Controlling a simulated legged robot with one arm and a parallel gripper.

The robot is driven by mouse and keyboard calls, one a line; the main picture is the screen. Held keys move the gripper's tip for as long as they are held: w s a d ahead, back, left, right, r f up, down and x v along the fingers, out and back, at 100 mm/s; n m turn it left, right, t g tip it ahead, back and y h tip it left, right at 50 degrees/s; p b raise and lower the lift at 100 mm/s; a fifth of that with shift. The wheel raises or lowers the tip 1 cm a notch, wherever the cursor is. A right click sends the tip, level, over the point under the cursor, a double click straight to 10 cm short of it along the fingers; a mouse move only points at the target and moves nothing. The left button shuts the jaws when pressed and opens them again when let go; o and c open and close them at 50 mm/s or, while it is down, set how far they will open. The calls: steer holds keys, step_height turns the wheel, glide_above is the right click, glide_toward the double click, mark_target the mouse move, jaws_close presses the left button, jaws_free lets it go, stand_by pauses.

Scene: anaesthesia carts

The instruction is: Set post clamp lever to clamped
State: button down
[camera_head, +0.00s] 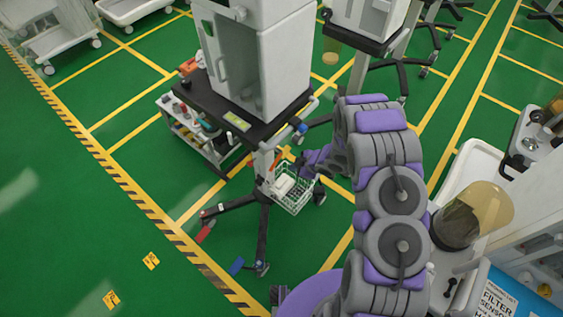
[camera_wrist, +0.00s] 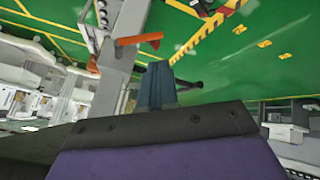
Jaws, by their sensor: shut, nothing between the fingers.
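The orange post clamp lever (camera_wrist: 140,39) sticks out sideways from the grey post (camera_wrist: 113,60) in the wrist view. In the head view the lever (camera_head: 277,160) is a small orange piece on the cart's post (camera_head: 262,165), under the dark shelf. My gripper (camera_wrist: 158,68) is shut and empty, its blue-grey fingers just below the lever in the wrist picture. Whether they touch it I cannot tell. In the head view my arm reaches in from the right towards the post, and its fingertips are too small to make out.
A white wire basket (camera_head: 292,196) hangs on the post below my wrist. The dark shelf (camera_head: 238,122) carries a tall white machine (camera_head: 262,50). Dark wheeled legs (camera_head: 263,235) spread over the green floor. A tool trolley (camera_head: 190,130) stands behind left.

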steer(key=w+r+b+x, duration=0.1)
steer(key=b+x, duration=0.1)
steer(key=x, duration=1.1)
steer(key=shift+w+a+f+b, duration=0.25)
steer(key=shift+w+b, duration=0.1)
steer(key=shift+w, duration=0.1)
